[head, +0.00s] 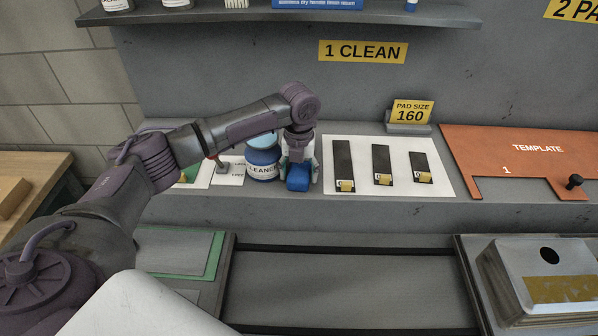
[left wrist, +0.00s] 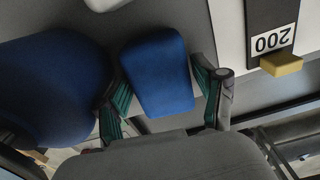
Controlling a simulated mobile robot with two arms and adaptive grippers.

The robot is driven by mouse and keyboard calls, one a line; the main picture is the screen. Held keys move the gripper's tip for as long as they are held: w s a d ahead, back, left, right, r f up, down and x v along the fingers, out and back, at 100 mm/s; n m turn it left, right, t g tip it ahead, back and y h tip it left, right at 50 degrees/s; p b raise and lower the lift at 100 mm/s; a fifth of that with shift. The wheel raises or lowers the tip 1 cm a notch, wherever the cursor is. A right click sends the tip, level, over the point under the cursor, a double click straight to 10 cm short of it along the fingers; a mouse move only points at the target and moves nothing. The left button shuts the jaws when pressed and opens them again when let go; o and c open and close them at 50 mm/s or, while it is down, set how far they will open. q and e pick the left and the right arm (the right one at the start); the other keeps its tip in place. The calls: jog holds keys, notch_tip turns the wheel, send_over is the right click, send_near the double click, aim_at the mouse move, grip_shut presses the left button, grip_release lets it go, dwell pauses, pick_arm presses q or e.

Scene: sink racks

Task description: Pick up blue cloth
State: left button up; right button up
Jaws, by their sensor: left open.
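The blue cloth (head: 298,180) is a small folded block at the front of the grey ledge, right of the cleaner tub. In the left wrist view the cloth (left wrist: 157,75) lies between the two fingers of my left gripper (left wrist: 163,92). The left gripper (head: 299,163) points down over the cloth in the head view. It is open, with a finger on each side; whether either finger touches the cloth is unclear. My right gripper is not in the head view.
The cleaner tub (head: 262,160) stands close on the left; its blue side (left wrist: 50,85) is near one finger. A white sheet with black numbered pads (head: 382,165) lies to the right. The orange template (head: 515,150) is farther right. A shelf (head: 420,14) runs above.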

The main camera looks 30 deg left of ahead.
aim_at(300, 173)
pick_arm(q)
jog(key=shift+f, duration=0.1)
jog(key=c, duration=0.8)
jog(key=shift+w+r+b, duration=0.1)
jog(key=shift+r+b, duration=0.2)
jog(key=shift+r, duration=0.25)
jog(key=r, duration=0.1)
jog(key=r+b, duration=0.1)
jog(key=r, duration=0.1)
jog(key=shift+s+d+r, duration=0.2)
jog(key=shift+s+d, duration=0.1)
jog(key=shift+s, duration=0.1)
jog(key=s+d+r, duration=0.2)
jog(key=s, duration=0.1)
jog(key=s+d+r+b, duration=0.1)
jog(key=s+r, duration=0.1)
jog(key=s, duration=0.1)
jog(key=s+d+r+b, duration=0.1)
jog(key=s+d+r, duration=0.1)
jog(key=s, duration=0.1)
jog(key=shift+s+d+r, duration=0.15)
jog(key=shift+d+r, duration=0.15)
